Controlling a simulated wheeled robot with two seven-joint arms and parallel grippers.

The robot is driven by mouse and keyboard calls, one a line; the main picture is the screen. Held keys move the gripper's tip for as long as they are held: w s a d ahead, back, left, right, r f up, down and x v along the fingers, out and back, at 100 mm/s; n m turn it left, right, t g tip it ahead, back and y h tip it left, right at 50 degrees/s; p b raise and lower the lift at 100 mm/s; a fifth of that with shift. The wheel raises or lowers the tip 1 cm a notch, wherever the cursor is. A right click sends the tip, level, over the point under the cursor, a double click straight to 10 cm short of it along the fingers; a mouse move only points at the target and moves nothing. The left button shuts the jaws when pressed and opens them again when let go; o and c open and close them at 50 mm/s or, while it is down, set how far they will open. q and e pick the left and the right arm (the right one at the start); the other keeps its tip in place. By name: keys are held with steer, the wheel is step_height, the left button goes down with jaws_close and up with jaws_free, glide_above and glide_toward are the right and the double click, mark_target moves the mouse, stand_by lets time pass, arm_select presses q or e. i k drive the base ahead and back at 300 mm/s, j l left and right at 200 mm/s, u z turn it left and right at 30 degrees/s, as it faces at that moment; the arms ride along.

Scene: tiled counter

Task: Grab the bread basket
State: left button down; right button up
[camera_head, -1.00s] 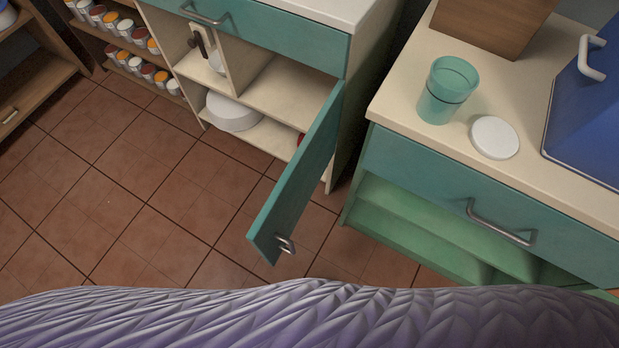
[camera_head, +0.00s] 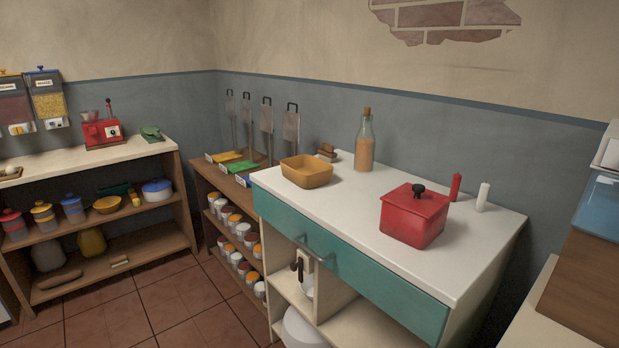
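A light brown, open rectangular basket (camera_head: 306,172), which looks like the bread basket, stands upright near the back left of the white counter (camera_head: 350,213). It looks empty. Small brown pieces (camera_head: 327,152), perhaps bread, lie just behind it near the wall. Neither of my grippers is in view.
On the same counter stand a bottle (camera_head: 365,143), a red lidded pot (camera_head: 414,215), a red candle (camera_head: 455,187) and a white candle (camera_head: 482,196). A teal drawer front (camera_head: 340,262) with a handle lies below. Tiled floor (camera_head: 150,310) is clear at the left.

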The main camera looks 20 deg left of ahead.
mark_target(307, 172)
steer(key=j, duration=0.35)
steer(key=i+j, duration=0.1)
steer(key=j, duration=0.3)
steer(key=i+j+z, duration=0.1)
steer(key=j, duration=0.3)
steer(key=i+j+z, duration=0.1)
steer(key=j, duration=0.25)
steer(key=i+j, duration=0.1)
steer(key=j, duration=0.3)
